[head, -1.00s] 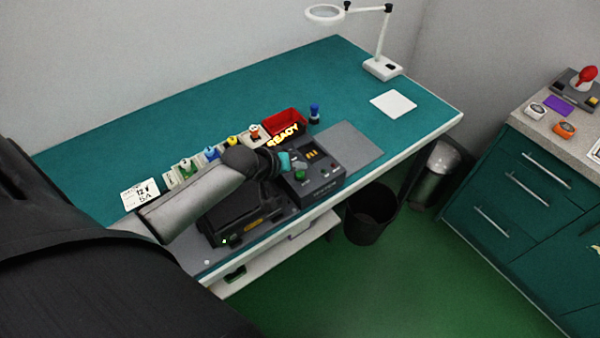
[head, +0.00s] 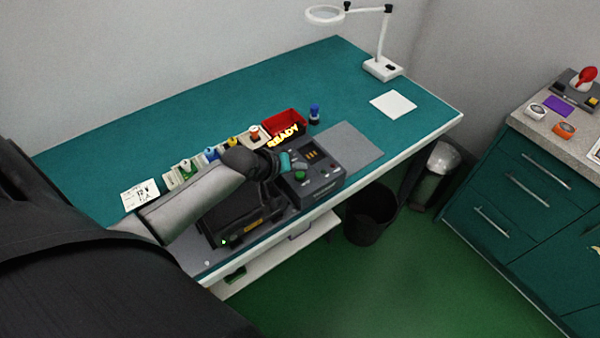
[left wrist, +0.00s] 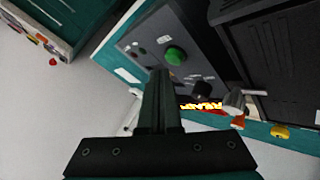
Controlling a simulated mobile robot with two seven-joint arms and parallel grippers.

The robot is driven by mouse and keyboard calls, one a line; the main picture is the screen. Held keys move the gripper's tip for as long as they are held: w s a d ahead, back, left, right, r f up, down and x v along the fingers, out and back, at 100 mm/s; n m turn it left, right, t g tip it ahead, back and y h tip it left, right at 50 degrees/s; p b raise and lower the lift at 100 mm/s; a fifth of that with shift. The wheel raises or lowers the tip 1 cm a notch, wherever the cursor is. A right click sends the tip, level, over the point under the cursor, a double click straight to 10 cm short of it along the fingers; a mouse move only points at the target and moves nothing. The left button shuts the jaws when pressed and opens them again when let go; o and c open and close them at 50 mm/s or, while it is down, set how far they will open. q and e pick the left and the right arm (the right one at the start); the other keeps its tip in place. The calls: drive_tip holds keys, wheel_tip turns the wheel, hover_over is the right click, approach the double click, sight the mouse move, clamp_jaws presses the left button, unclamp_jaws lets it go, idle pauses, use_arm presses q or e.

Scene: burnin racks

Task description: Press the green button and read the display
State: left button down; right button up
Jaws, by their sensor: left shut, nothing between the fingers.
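The dark tester box (head: 325,185) stands near the front edge of the teal bench. Its round green button (head: 299,174) is on the sloped top face; the left wrist view shows the button (left wrist: 175,56) too. My left gripper (head: 289,161) is shut and empty, over the box just behind the button. In the left wrist view my shut fingers (left wrist: 159,76) end just short of the button in the picture; I cannot tell whether they touch it. Glowing yellow letters (head: 283,136) show behind the box, too distorted to read. My right gripper is not in view.
A black unit (head: 240,218) with a green light sits left of the box. Behind are a red bin (head: 287,120), a blue bottle (head: 314,114) and several coloured items. A magnifier lamp (head: 383,68) stands at the back right.

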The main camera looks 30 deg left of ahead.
sight(298, 180)
use_arm(q)
drive_tip(key=shift+f, duration=0.1)
idle(0.6)
drive_tip(key=shift+f, duration=0.35)
drive_tip(key=shift+f, duration=0.45)
idle(0.5)
idle(0.3)
drive_tip(key=shift+r+p, duration=0.85)
drive_tip(key=shift+p, duration=0.05)
wheel_tip(298, 180, up, 5)
drive_tip(key=p, duration=0.5)
drive_tip(key=shift+p, duration=0.35)
